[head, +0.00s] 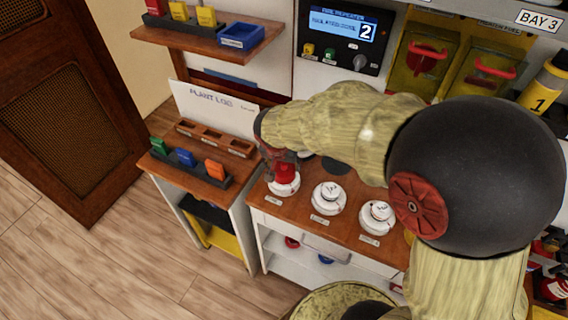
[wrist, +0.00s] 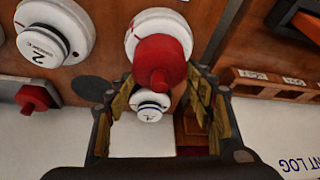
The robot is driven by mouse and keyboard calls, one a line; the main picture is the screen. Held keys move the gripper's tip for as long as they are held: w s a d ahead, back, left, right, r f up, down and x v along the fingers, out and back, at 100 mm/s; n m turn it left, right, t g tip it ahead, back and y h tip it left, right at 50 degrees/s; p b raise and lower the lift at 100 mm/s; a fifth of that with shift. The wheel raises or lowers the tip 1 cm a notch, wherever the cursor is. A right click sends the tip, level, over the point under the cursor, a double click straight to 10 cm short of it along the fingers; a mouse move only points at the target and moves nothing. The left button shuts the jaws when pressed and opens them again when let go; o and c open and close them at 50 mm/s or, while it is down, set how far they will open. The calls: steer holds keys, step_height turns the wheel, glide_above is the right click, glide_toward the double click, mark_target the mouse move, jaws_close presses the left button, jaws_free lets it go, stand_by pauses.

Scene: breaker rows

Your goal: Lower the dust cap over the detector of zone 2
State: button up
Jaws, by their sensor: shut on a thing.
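Three white round detectors stand in a row on the wooden counter: left (head: 284,188), middle (head: 328,196) and right (head: 377,216). Their front labels are too small to read surely. My gripper (head: 277,160) is at the left one, shut on a red dust cap (wrist: 160,60). The cap lies across that detector's white base (wrist: 148,20) in the wrist view; I cannot tell whether it is seated or just above. The middle detector (wrist: 45,38) is uncapped. Another red cap (wrist: 35,95) stands behind it, hidden by my arm in the head view.
A small white round piece with a dark ring (wrist: 150,106) shows between my fingers, beyond the cap. A black disc (wrist: 92,88) lies behind the middle detector. A side shelf with coloured breakers (head: 186,158) is at left. A panel with a display (head: 342,24) is behind.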

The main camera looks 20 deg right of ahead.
steer(key=shift+f, duration=0.25)
steer(key=o, duration=1)
steer(key=v, duration=1.2)
steer(key=shift+w, duration=0.1)
